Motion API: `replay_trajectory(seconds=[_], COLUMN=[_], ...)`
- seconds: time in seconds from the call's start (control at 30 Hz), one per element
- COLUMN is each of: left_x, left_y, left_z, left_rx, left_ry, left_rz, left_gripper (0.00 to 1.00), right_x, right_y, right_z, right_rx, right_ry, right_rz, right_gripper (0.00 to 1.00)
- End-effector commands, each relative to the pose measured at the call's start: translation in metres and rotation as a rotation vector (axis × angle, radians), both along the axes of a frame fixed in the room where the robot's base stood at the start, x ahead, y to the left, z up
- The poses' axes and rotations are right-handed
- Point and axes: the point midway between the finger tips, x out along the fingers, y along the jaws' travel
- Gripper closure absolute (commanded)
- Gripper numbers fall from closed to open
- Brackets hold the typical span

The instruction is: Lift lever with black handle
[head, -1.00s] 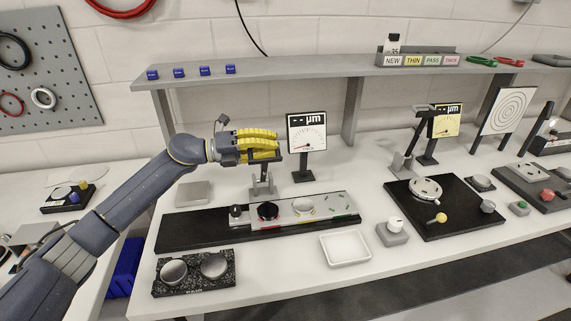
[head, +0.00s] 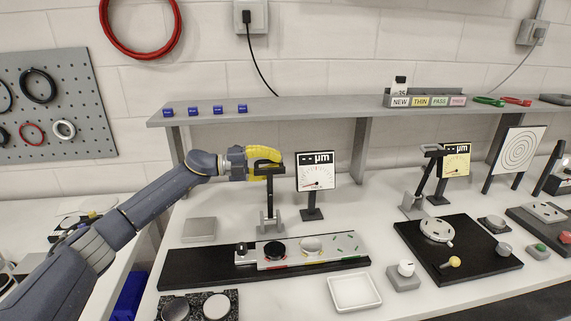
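A lever with a black handle (head: 268,192) stands on a grey bracket (head: 269,222) behind the long black rail. Its dark arm points up, with the black handle across its top. My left gripper (head: 266,163) has yellow fingers and comes in from the left at the height of the handle. The fingers are bent around the handle and look closed on it; they hide part of it. A second lever (head: 425,180) with a dark top stands tilted on a grey bracket farther right. My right gripper is not in view.
A dial gauge (head: 315,178) stands just right of the lever. The black rail (head: 200,268) with a sample strip lies in front. A grey shelf (head: 320,108) runs above and behind. A white tray (head: 355,292) and black plate (head: 480,265) are to the right.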

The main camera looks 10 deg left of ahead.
Motion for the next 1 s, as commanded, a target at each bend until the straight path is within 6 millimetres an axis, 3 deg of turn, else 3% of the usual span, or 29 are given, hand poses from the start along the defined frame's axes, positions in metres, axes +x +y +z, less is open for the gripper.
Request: replay_trajectory(seconds=[0.03, 0.3, 0.33, 0.53, 0.83, 1.0], left_x=[0.002, 0.003, 0.003, 0.002, 0.002, -0.004], left_y=[-0.001, 0.0, 0.0, 0.001, 0.004, 0.02], left_z=[0.011, 0.011, 0.011, 0.008, 0.004, 0.004], left_rx=[-0.011, -0.012, -0.012, -0.008, -0.003, -0.003], left_ry=[-0.013, -0.014, -0.014, -0.01, -0.006, -0.006], left_rz=[0.002, 0.007, 0.008, 0.006, 0.008, 0.009], left_gripper=[1.0, 1.0, 0.89, 0.66, 0.66, 0.66], right_x=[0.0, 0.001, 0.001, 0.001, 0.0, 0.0], right_y=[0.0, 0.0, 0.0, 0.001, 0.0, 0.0], right_z=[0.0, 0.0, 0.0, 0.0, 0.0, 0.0], right_rx=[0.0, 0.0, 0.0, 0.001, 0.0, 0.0], right_ry=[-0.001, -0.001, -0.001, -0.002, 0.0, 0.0], right_rz=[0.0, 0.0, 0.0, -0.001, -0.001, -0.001], right_gripper=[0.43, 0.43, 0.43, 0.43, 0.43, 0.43])
